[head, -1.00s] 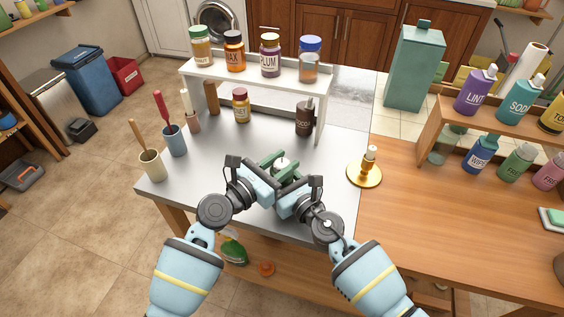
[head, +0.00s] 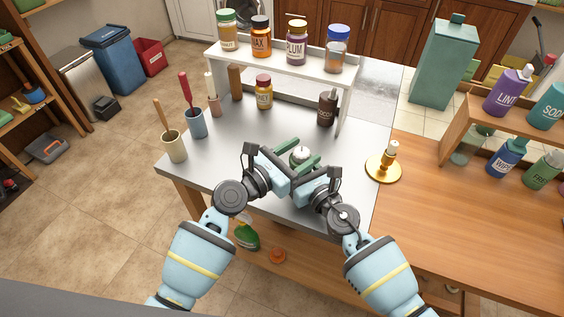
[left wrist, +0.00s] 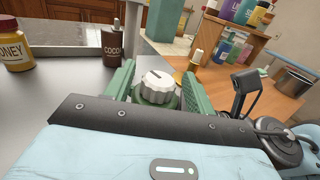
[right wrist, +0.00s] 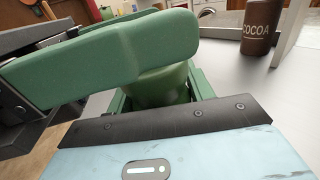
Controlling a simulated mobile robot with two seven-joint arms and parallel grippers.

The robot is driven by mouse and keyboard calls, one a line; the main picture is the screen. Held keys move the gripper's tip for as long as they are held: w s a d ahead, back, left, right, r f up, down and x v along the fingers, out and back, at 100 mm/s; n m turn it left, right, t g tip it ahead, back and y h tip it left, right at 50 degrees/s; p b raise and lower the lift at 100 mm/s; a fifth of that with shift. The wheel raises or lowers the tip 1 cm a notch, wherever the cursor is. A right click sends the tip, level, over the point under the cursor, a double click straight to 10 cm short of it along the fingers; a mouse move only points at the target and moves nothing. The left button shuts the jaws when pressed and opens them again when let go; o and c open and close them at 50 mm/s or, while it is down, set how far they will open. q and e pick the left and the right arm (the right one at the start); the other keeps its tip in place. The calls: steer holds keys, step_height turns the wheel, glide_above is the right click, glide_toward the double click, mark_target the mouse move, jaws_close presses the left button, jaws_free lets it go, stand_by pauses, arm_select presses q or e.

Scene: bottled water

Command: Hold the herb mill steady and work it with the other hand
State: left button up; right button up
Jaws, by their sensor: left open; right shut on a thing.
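The herb mill has a green body (right wrist: 158,86) and a white ribbed knob (left wrist: 157,84) with a dark mark on its top. It stands upright near the front of the grey table (head: 225,160); the knob also shows in the head view (head: 301,153). My right gripper (right wrist: 160,92) is shut on the green body, low down. My left gripper (left wrist: 156,82) is open, its green fingers on either side of the knob; contact cannot be told. One left finger crosses the right wrist view and hides the mill's upper part.
A brown cocoa bottle (head: 326,108) and a honey jar (head: 264,92) stand behind the mill, by a white shelf (head: 345,84) carrying several jars. A gold candle holder (head: 384,168) stands to the right. Cups with utensils (head: 174,147) stand at the left.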

arm_select(q)
steer(key=v, duration=1.1)
steer(key=shift+s, duration=0.15)
steer(key=shift+o, duration=0.2)
steer(key=shift+a, duration=0.1)
